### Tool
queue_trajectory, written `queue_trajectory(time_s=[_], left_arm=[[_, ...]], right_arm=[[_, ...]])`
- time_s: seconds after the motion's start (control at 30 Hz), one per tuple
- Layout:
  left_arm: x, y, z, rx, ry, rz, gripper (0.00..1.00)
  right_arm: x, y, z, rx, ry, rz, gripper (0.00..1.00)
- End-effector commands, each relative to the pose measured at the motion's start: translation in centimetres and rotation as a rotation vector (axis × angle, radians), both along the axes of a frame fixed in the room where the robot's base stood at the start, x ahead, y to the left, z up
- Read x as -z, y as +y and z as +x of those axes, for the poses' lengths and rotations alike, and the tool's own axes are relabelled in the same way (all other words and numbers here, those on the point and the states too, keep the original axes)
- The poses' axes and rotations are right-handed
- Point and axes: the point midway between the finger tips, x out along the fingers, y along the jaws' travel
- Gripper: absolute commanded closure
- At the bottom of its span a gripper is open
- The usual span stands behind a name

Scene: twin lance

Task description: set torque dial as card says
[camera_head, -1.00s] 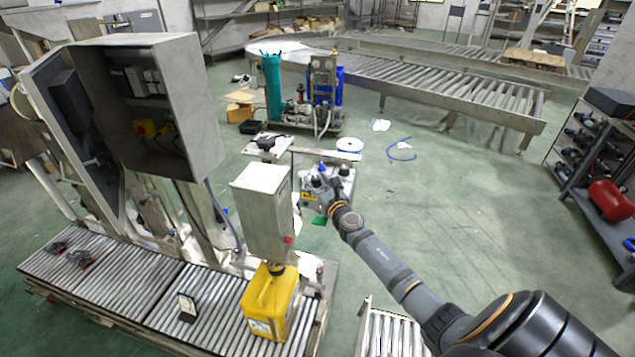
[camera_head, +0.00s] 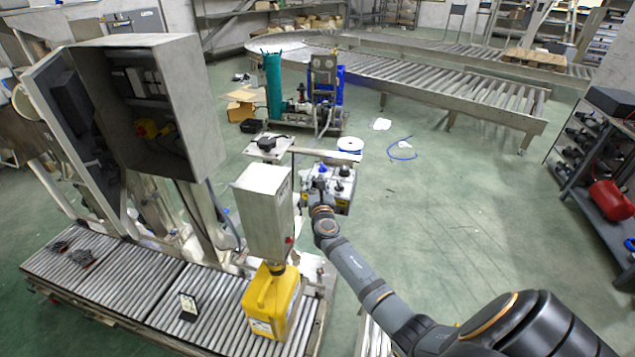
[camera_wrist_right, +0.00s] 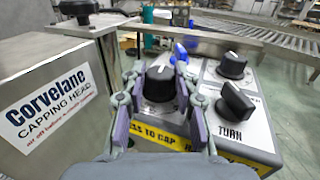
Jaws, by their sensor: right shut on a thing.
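The grey control box (camera_head: 342,190) stands beside the capping head and shows close up in the right wrist view (camera_wrist_right: 262,125). My right gripper (camera_head: 320,194) reaches it. In the wrist view its fingers (camera_wrist_right: 159,88) are shut on the left black dial (camera_wrist_right: 160,72), one on each side; the dial has a white mark on top. A black bar knob (camera_wrist_right: 237,101) marked TURN and another black knob (camera_wrist_right: 232,66) sit to the right; a blue part (camera_wrist_right: 180,53) is behind. The dial's scale is mostly hidden. A small framed card (camera_head: 188,305) stands on the rollers, too small to read. My left gripper is out of view.
The Corvelane capping head (camera_wrist_right: 50,105) is close on the gripper's left. A yellow jug (camera_head: 270,303) stands under it on the roller conveyor (camera_head: 140,290). A yellow strip (camera_wrist_right: 160,137) runs along the box's front edge. Open floor lies to the right.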

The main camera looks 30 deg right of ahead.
Motion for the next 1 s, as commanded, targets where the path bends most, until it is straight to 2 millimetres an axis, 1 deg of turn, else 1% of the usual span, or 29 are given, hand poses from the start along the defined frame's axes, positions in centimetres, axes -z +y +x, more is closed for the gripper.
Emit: queue_trajectory(time_s=[0.17, 0.5, 0.73, 1.0], left_arm=[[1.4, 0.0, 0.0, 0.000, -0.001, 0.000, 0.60], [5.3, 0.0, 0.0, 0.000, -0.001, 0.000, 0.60], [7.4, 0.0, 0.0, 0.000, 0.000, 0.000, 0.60], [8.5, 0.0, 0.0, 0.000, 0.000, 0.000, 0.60]], right_arm=[[0.4, 0.4, 0.3, 0.165, -0.003, 0.006, 1.00], [0.6, 0.7, 0.6, 0.449, -0.003, 0.001, 1.00], [0.4, 0.7, 0.7, 0.579, -0.003, 0.001, 1.00], [0.2, 0.7, 0.8, 0.653, -0.001, 0.000, 1.00]])
